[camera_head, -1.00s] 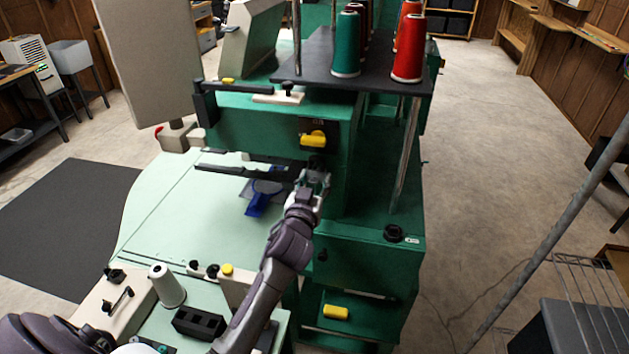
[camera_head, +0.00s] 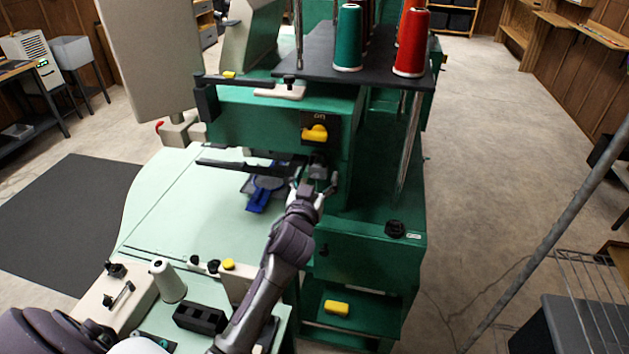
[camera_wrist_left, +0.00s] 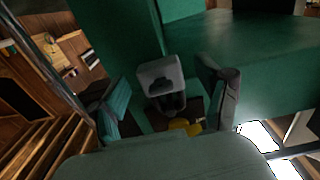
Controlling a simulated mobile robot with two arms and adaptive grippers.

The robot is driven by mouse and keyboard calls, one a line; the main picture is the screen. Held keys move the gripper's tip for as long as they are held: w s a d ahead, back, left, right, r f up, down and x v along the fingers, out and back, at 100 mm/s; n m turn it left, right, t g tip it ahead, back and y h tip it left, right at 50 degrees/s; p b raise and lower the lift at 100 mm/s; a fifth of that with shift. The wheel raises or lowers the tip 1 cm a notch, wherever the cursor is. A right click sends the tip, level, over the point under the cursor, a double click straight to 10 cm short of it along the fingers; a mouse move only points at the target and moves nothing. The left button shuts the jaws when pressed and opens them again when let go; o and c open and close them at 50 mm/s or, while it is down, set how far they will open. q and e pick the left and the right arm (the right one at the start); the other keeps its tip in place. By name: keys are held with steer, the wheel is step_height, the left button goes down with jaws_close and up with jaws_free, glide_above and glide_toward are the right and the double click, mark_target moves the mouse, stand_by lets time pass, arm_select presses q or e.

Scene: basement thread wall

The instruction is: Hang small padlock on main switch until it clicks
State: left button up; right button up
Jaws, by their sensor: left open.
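The main switch is a yellow knob (camera_head: 315,133) on a dark plate on the front of the green machine head. The small padlock is a grey block (camera_head: 319,162) right below the knob. In the left wrist view the padlock (camera_wrist_left: 160,76) shows its dark shackle towards the yellow knob (camera_wrist_left: 184,126). I cannot tell whether the shackle is through the switch or closed. My left gripper (camera_head: 316,190) is open just below the padlock. In the wrist view its fingers (camera_wrist_left: 168,100) stand either side of the padlock, with visible gaps. My right gripper is not in view.
A dark bar (camera_head: 232,166) projects left of the gripper above the pale table (camera_head: 180,210). A blue part (camera_head: 260,194) lies beneath. Thread cones, including a red one (camera_head: 411,45), stand on the black shelf above. A metal post (camera_head: 409,145) rises right of the gripper.

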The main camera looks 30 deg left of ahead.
arm_select(q)
steer(key=v, duration=1.2)
